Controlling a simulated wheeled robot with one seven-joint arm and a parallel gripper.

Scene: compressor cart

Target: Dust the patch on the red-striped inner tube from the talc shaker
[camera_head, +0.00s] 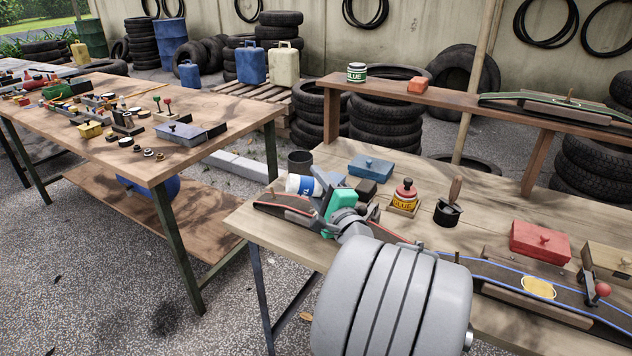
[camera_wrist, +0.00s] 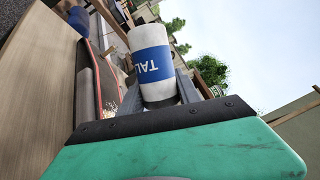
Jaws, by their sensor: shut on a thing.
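My gripper (camera_head: 328,190) is shut on the talc shaker (camera_head: 300,184), a white cylinder with a blue label. In the wrist view the talc shaker (camera_wrist: 152,60) sits between the fingers, tipped well over from upright, with its label lettering upside down in that view. The red-striped inner tube (camera_head: 268,205) lies on the near bench, below the gripper and shaker and partly hidden by my arm. The wrist view shows the tube (camera_wrist: 96,70) left of the shaker, apart from it. Pale specks (camera_wrist: 112,106) show near the tube there; I cannot clearly make out the patch.
A blue-striped tube (camera_head: 500,271) with a yellow patch (camera_head: 538,288) lies right. A dark cup (camera_head: 300,162) stands at the back-left corner.

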